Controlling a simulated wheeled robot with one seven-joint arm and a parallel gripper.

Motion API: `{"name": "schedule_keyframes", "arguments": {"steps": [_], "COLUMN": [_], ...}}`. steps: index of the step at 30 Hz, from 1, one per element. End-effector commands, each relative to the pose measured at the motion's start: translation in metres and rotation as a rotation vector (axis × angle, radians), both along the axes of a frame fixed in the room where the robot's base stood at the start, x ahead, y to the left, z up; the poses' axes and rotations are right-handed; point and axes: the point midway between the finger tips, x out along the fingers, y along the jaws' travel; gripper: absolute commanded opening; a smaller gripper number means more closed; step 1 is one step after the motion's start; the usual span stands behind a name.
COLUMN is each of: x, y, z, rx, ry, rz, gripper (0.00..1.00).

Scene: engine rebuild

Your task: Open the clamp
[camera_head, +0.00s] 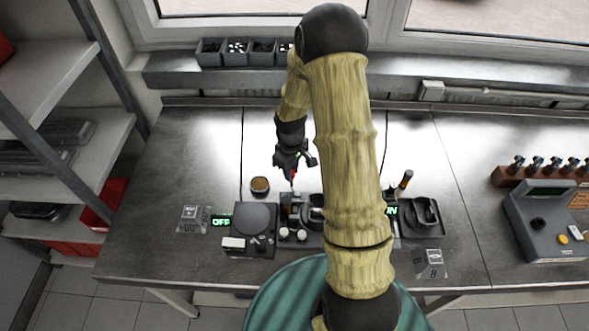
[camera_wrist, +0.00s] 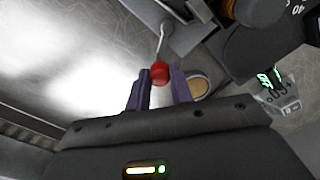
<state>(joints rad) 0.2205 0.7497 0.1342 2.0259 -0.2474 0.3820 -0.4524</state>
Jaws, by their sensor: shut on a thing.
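The clamp lever shows in the wrist view as a thin metal rod (camera_wrist: 162,42) with a red ball knob (camera_wrist: 159,72) at its end. The rod runs up to a grey block. In the head view the red knob (camera_head: 293,175) is a small spot just above the dark fixture (camera_head: 295,208) on the bench. My gripper (camera_wrist: 160,80) has its two fingers on either side of the knob, shut on it. In the head view my gripper (camera_head: 292,170) is over the back of the fixture. My arm hides the fixture's right part.
A round tan-topped cup (camera_head: 260,185) stands left of the gripper. A black round-plate device (camera_head: 255,222) with a green OFF display (camera_head: 221,220) is left of the fixture. A grey control box (camera_head: 545,225) stands far right. The bench's left back area is clear.

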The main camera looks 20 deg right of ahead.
Motion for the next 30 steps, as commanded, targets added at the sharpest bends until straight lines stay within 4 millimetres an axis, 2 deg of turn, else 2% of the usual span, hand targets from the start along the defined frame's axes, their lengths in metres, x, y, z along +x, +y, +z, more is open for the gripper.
{"name": "schedule_keyframes", "arguments": {"steps": [6,12,27,28,30], "x": [0.0,-0.0005,-0.0008,-0.0008,-0.0009], "y": [0.0059,0.0088,0.01,0.01,0.0099], "z": [0.0009,0.001,0.001,0.001,0.0009], "rx": [0.0,0.0,0.0,0.0,0.0], "ry": [-0.004,-0.004,-0.004,-0.004,-0.004], "rz": [0.143,0.216,0.238,0.238,0.238], "gripper": [0.0,0.0,0.0,0.28,0.42]}}
